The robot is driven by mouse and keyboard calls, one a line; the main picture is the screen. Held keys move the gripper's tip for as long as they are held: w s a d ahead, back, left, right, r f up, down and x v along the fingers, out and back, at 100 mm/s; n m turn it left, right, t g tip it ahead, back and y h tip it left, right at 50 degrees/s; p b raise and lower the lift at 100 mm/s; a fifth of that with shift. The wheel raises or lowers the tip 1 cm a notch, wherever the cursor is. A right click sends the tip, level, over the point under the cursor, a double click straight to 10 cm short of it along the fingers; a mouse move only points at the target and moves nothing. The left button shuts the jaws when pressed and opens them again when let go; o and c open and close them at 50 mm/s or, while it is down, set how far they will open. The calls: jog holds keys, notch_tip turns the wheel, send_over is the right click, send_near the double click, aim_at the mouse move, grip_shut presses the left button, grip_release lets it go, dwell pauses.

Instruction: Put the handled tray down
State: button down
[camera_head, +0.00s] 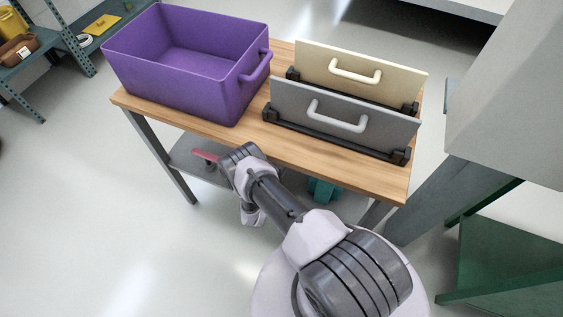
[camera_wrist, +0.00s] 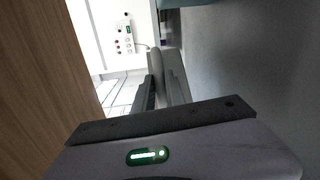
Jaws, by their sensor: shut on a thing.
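Nothing in view can be told for certain as the handled tray. A deep purple tub (camera_head: 178,87) with a side handle stands at the left of the wooden table. A grey panel (camera_head: 338,118) and a cream panel (camera_head: 362,70), each with a pale handle, stand upright in black holders at the right. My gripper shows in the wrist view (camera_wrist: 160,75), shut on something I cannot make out. In the head view my arm reaches to the table's front edge, below the top, and hides its own jaws.
The wooden table (camera_head: 240,139) has a bare front strip. On or near its lower shelf are a red piece (camera_head: 205,155) and a teal thing (camera_head: 322,191). A green frame (camera_head: 500,262) stands at right and shelving (camera_head: 72,42) at upper left. Floor at left is clear.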

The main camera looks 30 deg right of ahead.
notch_tip(320, 180, down, 6)
jog(key=b, duration=0.3)
jog(key=shift+f, duration=0.15)
jog(key=shift+r, duration=0.2)
jog(key=c, duration=1.4)
grip_release()
jog(key=shift+f, duration=0.1)
